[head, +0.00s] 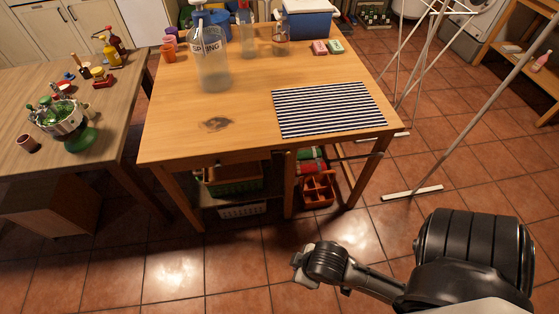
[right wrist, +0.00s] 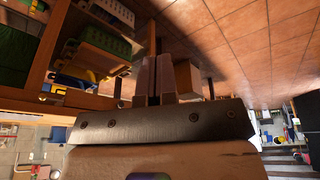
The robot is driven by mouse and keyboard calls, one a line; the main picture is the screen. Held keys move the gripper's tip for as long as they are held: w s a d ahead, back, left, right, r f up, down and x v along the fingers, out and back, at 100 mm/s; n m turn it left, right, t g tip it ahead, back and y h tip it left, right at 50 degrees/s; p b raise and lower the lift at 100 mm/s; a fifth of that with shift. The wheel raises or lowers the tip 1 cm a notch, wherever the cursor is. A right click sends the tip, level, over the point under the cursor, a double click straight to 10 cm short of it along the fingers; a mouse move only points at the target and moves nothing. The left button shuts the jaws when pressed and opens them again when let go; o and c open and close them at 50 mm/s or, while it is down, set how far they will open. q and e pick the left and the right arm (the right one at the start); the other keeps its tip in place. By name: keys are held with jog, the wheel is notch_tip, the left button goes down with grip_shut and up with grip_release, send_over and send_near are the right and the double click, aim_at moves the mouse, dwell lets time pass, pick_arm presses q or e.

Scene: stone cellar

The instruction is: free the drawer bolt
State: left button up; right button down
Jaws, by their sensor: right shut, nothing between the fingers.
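The wooden table (head: 185,130) stands in the middle of the head view. Its front apron is seen steeply from above, and a small dark detail (head: 218,163) shows there. I cannot tell whether this is the drawer bolt, and no bolt is clear in either view. My right gripper (head: 300,263) is low in front of the table, apart from it, over the tiled floor. In the right wrist view its two fingers (right wrist: 153,78) are together with nothing between them. My left gripper is in neither view.
A striped mat (head: 330,108), a large clear bottle (head: 212,65) and a blue cooler (head: 307,20) are on the table. Beneath it are a green crate (head: 235,182) and an orange caddy (head: 319,190). Floor before the table is clear.

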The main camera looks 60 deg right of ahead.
jog(key=w+d+f+h+b, duration=0.6)
jog(key=w+d+f+h, duration=0.2)
jog(key=w+d+f, duration=0.25)
jog(key=w+d+r+h+b, duration=0.1)
jog(key=w+d+h, duration=0.3)
jog(key=w, duration=0.4)
jog(key=w+d+r+n+h+b, duration=0.1)
jog(key=w+d+h+b, duration=0.3)
jog(key=w+h, duration=0.3)
jog(key=shift+w+g+h, duration=0.3)
jog(key=shift+w+g, duration=0.1)
jog(key=shift+d, duration=0.1)
jog(key=shift+b, duration=0.3)
jog(key=b, duration=0.2)
send_near(288, 154)
jog(key=w+d+f, duration=0.1)
jog(key=w+d, duration=0.3)
jog(key=w, duration=0.1)
jog(key=shift+s+d+r+b, duration=0.15)
jog(key=shift+s+d+r, duration=0.05)
jog(key=shift+s+d, duration=0.45)
jog(key=shift+s+d+r+b, duration=0.2)
jog(key=shift+s+d, duration=0.25)
jog(key=shift+d, duration=0.3)
